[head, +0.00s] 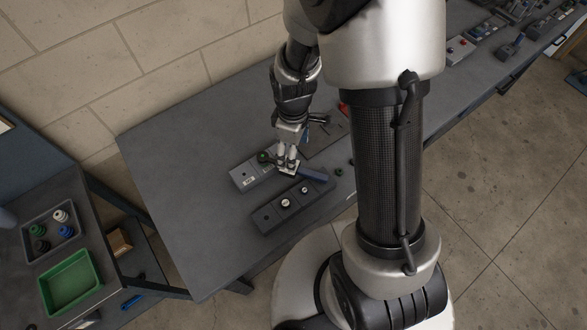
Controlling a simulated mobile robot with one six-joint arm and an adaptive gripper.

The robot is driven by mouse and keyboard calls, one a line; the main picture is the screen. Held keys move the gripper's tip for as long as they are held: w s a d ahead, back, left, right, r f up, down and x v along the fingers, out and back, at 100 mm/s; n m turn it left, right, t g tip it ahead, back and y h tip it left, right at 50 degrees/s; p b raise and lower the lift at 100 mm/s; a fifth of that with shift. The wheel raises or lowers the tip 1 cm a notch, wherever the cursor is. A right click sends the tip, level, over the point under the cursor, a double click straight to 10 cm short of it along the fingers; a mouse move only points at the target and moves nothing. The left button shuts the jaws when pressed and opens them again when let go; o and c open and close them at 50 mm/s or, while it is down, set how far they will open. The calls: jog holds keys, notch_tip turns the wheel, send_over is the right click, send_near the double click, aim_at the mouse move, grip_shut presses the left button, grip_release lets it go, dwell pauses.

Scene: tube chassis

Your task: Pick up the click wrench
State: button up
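A tool with a dark blue handle (314,174), which looks like the click wrench, is beneath and beside my gripper (288,165) in the head view. The handle points to the right, above or against the edge of a grey block. My gripper points down, and its pale fingertips are at the tool's left part. The fingers look close together, but they are too small to tell whether they are shut on the tool. I cannot tell whether the tool rests or is lifted.
A grey block with two round fittings (268,217) and a labelled grey block (241,180) lie around the gripper. A green ring (339,172) lies to the right. A green bin (47,286) and a tray of coloured parts (26,222) stand left. The grey table's left part (175,175) is clear.

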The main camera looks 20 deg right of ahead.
notch_tip(320, 180, down, 8)
jog(key=shift+s+f+b, duration=0.1)
jog(key=shift+f+b, duration=0.1)
jog(key=shift+b, duration=0.7)
jog(key=shift+c, duration=0.4)
jog(key=c, duration=1.5)
grip_shut()
jog(key=shift+r, duration=0.2)
